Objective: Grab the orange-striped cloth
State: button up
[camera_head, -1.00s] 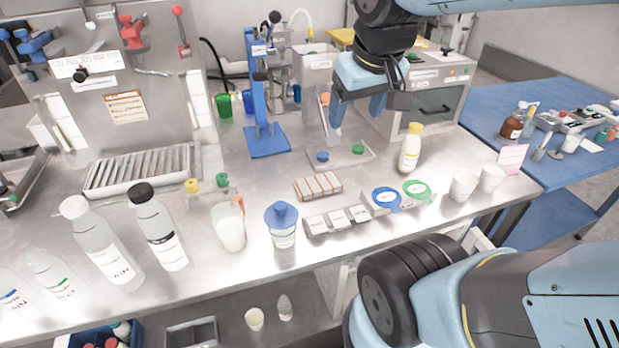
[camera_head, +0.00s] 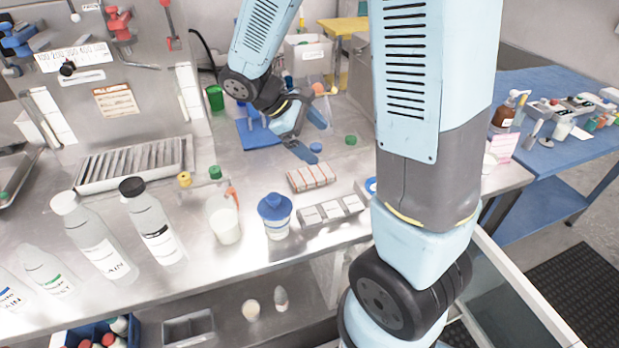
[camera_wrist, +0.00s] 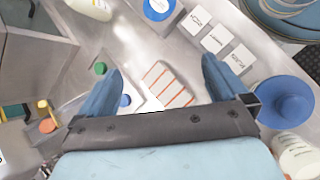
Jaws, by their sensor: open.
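The orange-striped cloth (camera_head: 311,176) lies flat on the steel bench, white with orange stripes. In the wrist view the cloth (camera_wrist: 165,86) shows between the two blue fingers, its near part hidden by the gripper's dark bar. My gripper (camera_head: 311,140) is open and empty, just behind the cloth in the head view, and appears to be above the bench. In the wrist view my gripper (camera_wrist: 160,80) has its fingers on either side of the cloth, apart from it. The exact height above the cloth cannot be told.
A tray with white labelled blocks (camera_head: 333,210) and a blue-lidded cup (camera_head: 276,217) stand in front of the cloth. A blue knob (camera_wrist: 124,100) and a green knob (camera_wrist: 100,68) are close to the left finger. Bottles (camera_head: 100,235) stand at the left.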

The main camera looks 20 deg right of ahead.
aim_at(314, 173)
jog(key=w+a+f+n+h, duration=0.1)
jog(key=w+f+n+h, duration=0.1)
jog(key=f, duration=0.2)
jog(key=w+a+f+n+t+h, duration=0.1)
jog(key=a+f+n+h, duration=0.1)
jog(key=f, duration=0.3)
jog(key=w+a+f+n+t+h, duration=0.1)
jog(key=w+a+f+n, duration=0.1)
jog(key=f+n, duration=0.2)
jog(key=shift+w+a+f+h, duration=0.1)
jog(key=shift+w+f+h, duration=0.25)
jog(key=shift+f+h, duration=0.1)
jog(key=shift+d+f, duration=0.25)
jog(key=shift+d, duration=0.2)
jog(key=shift+r+x, duration=0.1)
jog(key=shift+x, duration=1.55)
jog(key=shift+r+x, duration=0.15)
jog(key=shift+x, duration=1.45)
jog(key=shift+w+d, duration=0.1)
jog(key=shift+w, duration=0.05)
jog(key=shift+c, duration=0.3)
jog(key=c, duration=0.9)
